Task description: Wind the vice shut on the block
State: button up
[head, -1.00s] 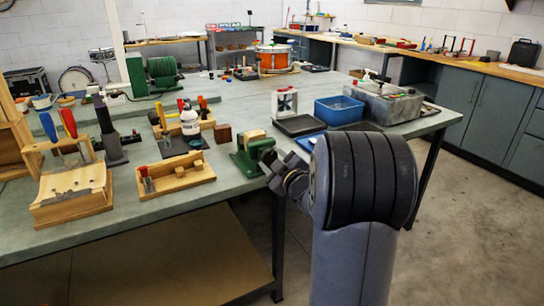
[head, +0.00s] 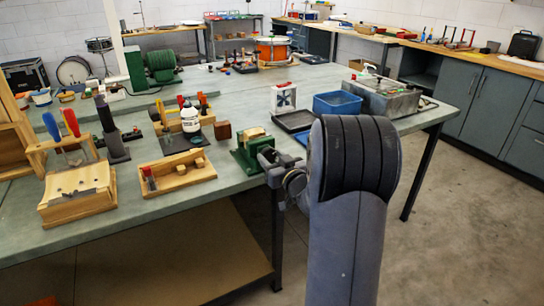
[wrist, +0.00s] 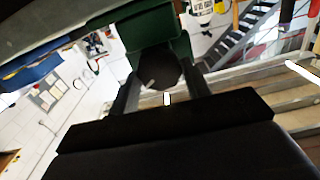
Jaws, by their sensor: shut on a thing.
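The green vice (head: 240,160) stands at the near edge of the bench. A pale wooden block (head: 257,134) shows at its top, between the jaws as far as I can see; any gap is too small to tell. My gripper (head: 272,166) is at the vice's front end, partly hidden by my wrist. In the wrist view, my gripper's fingers (wrist: 163,78) stand on both sides of a dark rounded part, which I take for the vice handle (wrist: 160,70), in front of the green vice body (wrist: 155,30). The fingers are shut on it.
Left of the vice are a wooden tray (head: 178,180), a small brown block (head: 222,131) and a wooden block with tools (head: 78,196). Right of it are a black tray (head: 294,121) and a blue bin (head: 338,103). The floor in front is clear.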

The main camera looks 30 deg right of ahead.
jog(key=shift+f, duration=0.25)
dwell(0.3)
jog(key=o, duration=0.6)
jog(key=shift+s, duration=0.1)
jog(key=o, duration=0.4)
jog(key=shift+r, duration=0.2)
jog(key=s, duration=1)
jog(key=shift+s+d, duration=0.2)
jog(key=shift+s, duration=0.2)
